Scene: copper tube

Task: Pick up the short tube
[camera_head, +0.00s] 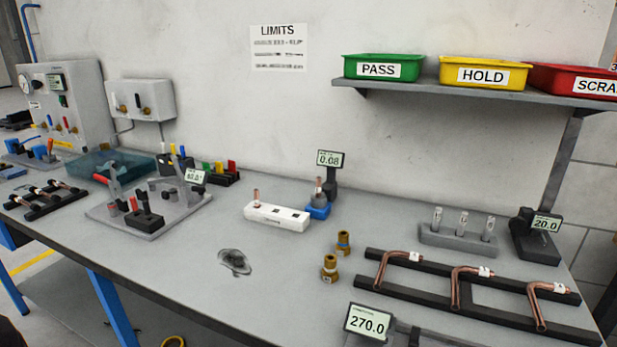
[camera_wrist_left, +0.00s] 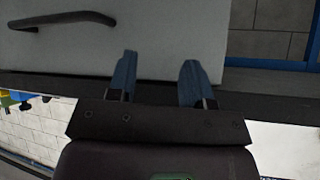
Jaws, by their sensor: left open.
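A short upright copper tube (camera_head: 256,195) stands in the left end of a white block (camera_head: 277,216) near the middle of the bench in the head view. Another short copper piece (camera_head: 319,186) stands in a small blue-based device reading 0.08. I cannot tell which of the two is the task's short tube. My left gripper (camera_wrist_left: 158,80) shows only in the left wrist view. Its two blue fingers are apart with nothing between them, in front of a pale panel with a dark handle. My right gripper is not in view.
Bent copper tubes (camera_head: 463,287) lie on a black rack at the right. Two brass fittings (camera_head: 343,242) stand left of it. Green, yellow and red bins (camera_head: 384,55) sit on the shelf above.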

